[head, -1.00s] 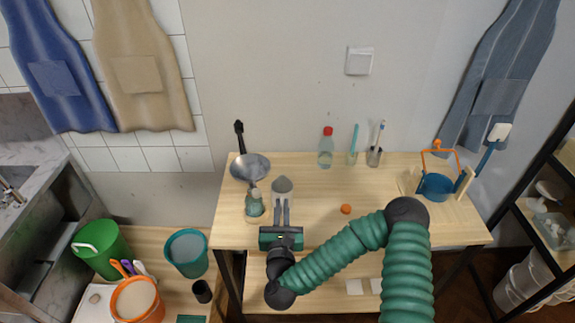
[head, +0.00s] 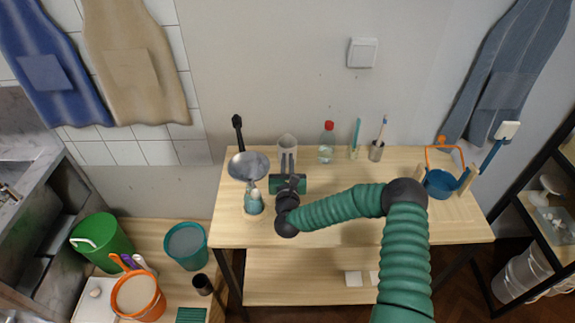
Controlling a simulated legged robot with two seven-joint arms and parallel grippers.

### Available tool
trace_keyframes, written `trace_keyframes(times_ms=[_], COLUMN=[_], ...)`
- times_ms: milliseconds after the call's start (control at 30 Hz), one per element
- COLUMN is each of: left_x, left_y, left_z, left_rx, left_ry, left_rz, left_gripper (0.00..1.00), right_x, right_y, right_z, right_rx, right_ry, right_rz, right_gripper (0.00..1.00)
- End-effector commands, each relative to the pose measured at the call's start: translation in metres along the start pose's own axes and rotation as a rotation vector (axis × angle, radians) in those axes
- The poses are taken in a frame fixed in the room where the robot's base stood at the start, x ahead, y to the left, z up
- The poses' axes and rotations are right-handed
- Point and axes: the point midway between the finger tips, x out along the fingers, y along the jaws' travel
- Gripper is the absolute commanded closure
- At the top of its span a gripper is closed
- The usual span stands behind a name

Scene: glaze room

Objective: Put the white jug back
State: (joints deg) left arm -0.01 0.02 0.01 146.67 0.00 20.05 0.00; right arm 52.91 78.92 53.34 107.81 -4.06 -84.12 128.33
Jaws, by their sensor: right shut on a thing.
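The white jug (head: 287,143) is near the back edge of the wooden table, close to the wall, just right of the metal pan. My right gripper (head: 288,160) reaches it from the front, with its fingers shut on the jug's near side. The fingers and gripper body hide the jug's lower part, so I cannot tell whether its base touches the table. My left gripper is not in view.
A metal pan (head: 248,165) and a small teal bottle (head: 253,200) are left of my gripper. A red-capped bottle (head: 326,145) and a brush cup (head: 376,151) stand to the right. A blue pot (head: 439,184) is at the table's right end.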

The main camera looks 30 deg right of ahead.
Motion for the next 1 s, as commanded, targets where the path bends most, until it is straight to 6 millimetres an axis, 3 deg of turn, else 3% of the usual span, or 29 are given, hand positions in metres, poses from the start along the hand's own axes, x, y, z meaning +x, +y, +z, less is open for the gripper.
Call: trace_keyframes(times_ms=[133, 400, 767, 800, 933, 1000], left_x=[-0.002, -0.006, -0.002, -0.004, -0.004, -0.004], left_y=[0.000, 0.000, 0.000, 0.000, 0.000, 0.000], left_z=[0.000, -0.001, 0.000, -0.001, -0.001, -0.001], left_rx=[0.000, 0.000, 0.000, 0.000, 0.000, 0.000], left_ry=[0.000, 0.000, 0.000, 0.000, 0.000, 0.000], left_rz=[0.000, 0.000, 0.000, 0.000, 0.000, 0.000], left_gripper=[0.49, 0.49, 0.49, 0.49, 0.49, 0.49], right_x=[0.011, 0.010, 0.010, 0.010, 0.010, 0.010], right_y=[0.000, 0.000, -0.001, -0.001, 0.000, 0.000], right_z=[0.000, -0.033, -0.039, -0.037, -0.037, -0.037], right_rx=[-0.002, -0.002, -0.001, -0.001, -0.002, -0.002], right_ry=[-0.002, 0.000, -0.002, -0.001, -0.001, -0.002], right_rz=[0.000, 0.002, 0.001, 0.002, 0.002, 0.002], right_gripper=[1.00, 1.00, 1.00, 0.85, 0.69, 0.69])
